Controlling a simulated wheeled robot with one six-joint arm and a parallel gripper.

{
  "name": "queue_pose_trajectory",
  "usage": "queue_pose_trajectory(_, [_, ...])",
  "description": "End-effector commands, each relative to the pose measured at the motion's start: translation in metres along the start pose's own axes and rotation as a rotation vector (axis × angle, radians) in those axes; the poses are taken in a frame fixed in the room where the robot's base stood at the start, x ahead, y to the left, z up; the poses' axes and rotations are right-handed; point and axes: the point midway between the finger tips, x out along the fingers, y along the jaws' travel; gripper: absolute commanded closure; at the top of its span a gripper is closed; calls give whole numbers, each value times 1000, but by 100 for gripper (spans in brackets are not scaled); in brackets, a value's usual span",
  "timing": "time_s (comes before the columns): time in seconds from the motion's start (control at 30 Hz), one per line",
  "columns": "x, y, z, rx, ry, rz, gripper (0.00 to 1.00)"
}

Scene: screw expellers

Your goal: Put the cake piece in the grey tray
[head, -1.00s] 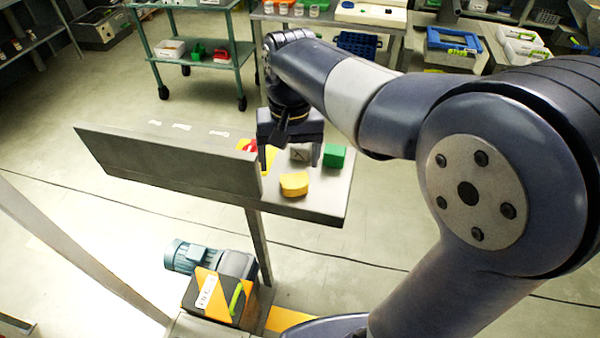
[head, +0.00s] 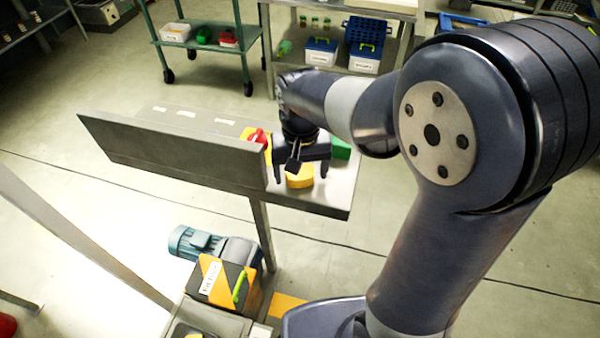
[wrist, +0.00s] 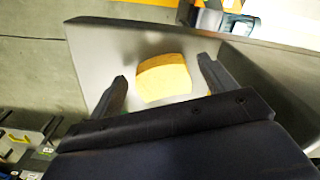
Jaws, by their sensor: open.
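The yellow-orange piece, which I take as the cake piece (head: 300,181), lies on a grey shelf-like surface (head: 338,196) with an upright panel. It shows whole in the wrist view (wrist: 163,79), between my fingers in the picture. My gripper (head: 301,175) is open and over the piece, with one finger on each side. I cannot tell whether the fingers are level with the piece or still above it. In the head view the gripper partly covers the piece. I cannot tell which thing is the grey tray.
A green block (head: 340,149) stands behind my gripper, and a red and yellow item (head: 259,137) is beside the panel (head: 180,146). Below is a black and orange box (head: 222,281) next to a teal motor (head: 195,243). A green-framed cart (head: 203,38) stands at the back.

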Motion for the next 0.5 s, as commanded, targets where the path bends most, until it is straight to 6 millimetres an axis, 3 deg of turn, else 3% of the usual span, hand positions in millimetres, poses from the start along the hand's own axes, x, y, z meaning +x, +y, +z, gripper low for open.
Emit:
queue_pose_trajectory(0.1, [13, 0, 0, 0, -3, 1, 21])
queue_pose_trajectory(0.37, [16, 0, 0, 0, 1, 0, 21])
queue_pose_trajectory(0.5, [16, 0, 0, 0, 1, 0, 32])
